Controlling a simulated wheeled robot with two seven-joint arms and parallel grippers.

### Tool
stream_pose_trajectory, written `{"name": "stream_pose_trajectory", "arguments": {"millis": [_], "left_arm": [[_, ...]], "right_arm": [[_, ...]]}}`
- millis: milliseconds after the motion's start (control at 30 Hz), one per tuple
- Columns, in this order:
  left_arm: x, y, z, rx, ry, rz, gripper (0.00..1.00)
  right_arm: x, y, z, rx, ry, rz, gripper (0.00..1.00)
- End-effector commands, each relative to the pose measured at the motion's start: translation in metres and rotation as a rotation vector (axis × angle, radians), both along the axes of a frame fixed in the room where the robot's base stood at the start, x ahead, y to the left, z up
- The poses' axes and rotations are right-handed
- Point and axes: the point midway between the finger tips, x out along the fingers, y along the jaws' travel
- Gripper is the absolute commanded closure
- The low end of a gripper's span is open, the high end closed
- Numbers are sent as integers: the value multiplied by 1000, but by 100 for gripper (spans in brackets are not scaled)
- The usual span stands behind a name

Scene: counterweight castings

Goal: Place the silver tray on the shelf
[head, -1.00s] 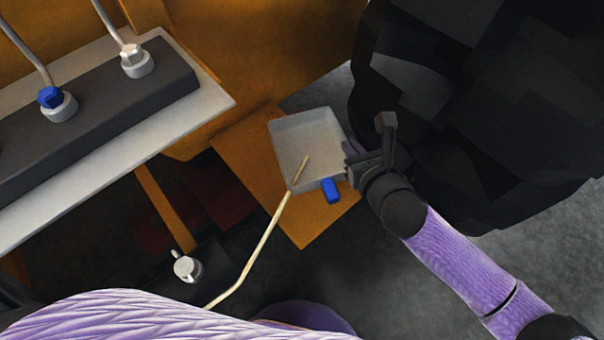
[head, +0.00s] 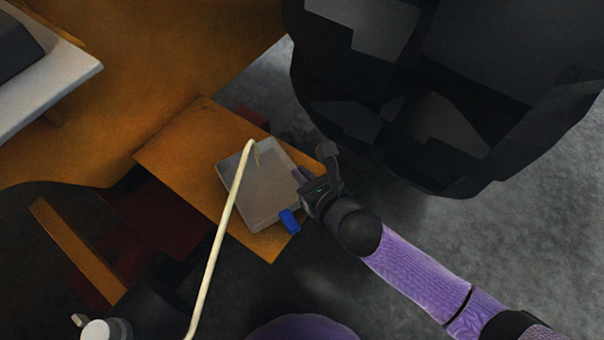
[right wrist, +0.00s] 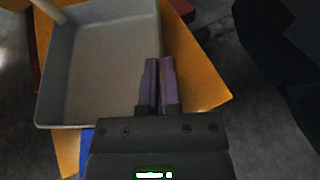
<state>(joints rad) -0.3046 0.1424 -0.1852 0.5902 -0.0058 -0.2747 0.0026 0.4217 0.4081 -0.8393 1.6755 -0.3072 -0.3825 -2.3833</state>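The silver tray (head: 262,190) is a shallow, square grey tray with low walls, over an orange-brown board (head: 185,150), perhaps the shelf. I cannot tell whether it touches the board. My right gripper (head: 303,182) is at the tray's right edge. In the right wrist view its two purple fingers (right wrist: 158,80) are close together on the tray's (right wrist: 105,70) right rim. The tray looks empty inside. The board (right wrist: 205,75) shows past the tray's right side there. My left gripper is not in view.
A pale bent rod (head: 216,250) crosses in front of the tray. A small blue piece (head: 289,220) sits by its lower edge. A large black faceted object (head: 440,90) stands close at the upper right. A white surface (head: 50,80) is at the upper left.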

Motion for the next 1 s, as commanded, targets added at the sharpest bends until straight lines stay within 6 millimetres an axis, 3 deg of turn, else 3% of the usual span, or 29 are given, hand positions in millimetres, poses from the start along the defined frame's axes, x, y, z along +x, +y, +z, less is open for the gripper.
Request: {"name": "stream_pose_trajectory", "arguments": {"millis": [100, 300, 667, 1000], "left_arm": [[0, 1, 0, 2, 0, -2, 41], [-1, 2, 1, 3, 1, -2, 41], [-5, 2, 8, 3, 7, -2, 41], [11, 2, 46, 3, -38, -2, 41]], "right_arm": [[0, 0, -1, 1, -1, 0, 100], [0, 0, 0, 0, -1, 0, 61], [-4, -3, 7, 0, -4, 1, 61], [-66, -40, 40, -1, -3, 0, 61]]}}
